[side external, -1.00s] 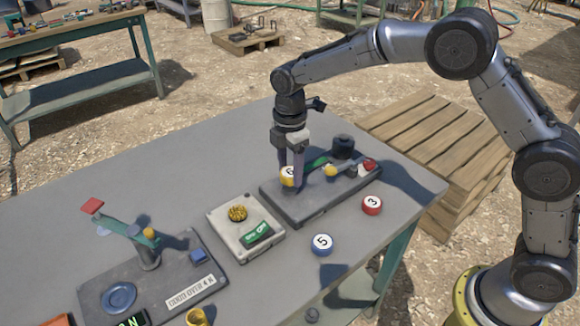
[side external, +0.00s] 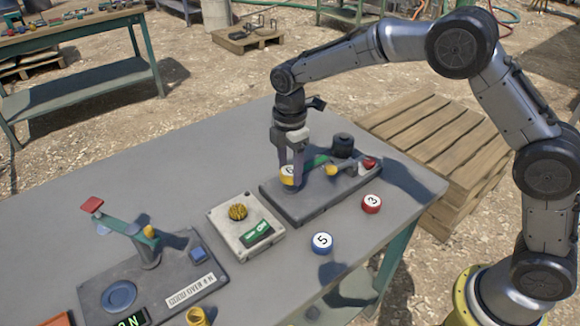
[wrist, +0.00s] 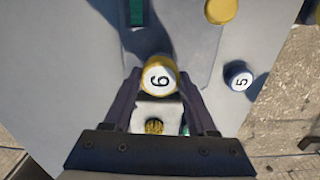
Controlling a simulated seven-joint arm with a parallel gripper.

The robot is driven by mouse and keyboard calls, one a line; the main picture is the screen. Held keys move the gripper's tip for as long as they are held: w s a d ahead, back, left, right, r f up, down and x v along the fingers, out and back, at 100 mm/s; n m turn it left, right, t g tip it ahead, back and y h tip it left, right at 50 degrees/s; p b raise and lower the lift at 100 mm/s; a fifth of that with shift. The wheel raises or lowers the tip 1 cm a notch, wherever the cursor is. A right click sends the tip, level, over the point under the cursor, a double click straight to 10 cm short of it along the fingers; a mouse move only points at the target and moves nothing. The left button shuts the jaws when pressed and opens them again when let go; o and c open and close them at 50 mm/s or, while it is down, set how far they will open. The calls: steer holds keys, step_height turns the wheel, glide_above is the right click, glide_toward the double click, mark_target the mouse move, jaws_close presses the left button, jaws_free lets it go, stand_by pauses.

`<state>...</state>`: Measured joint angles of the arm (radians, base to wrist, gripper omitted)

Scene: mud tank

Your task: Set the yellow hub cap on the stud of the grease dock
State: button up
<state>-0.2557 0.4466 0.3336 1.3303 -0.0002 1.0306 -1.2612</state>
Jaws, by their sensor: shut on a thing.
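The yellow hub cap (side external: 287,178) has a white face marked 6. My gripper (side external: 291,174) is shut on it, with one finger on each side. In the wrist view the cap (wrist: 160,78) sits between the fingertips of my gripper (wrist: 160,90), its number facing the camera. In the side view it appears over the left end of a dark base plate (side external: 300,210); I cannot tell if it touches. That plate carries a green bar, a yellow knob and a black cylinder (side external: 343,145). I cannot identify the grease dock for sure, and no stud shows clearly.
A blue cap marked 5 (side external: 322,243) and a red cap marked 3 (side external: 372,204) lie on the grey table. A pale box (side external: 225,222) with a brass piece stands left of the dark plate. Another dark base (side external: 185,275) with a lever is at front left. The table's back left is clear.

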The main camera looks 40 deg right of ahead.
steer(key=shift+f, duration=1.05)
steer(key=o, duration=1.4)
steer(key=shift+o, duration=0.8)
steer(key=shift+r, duration=3.75)
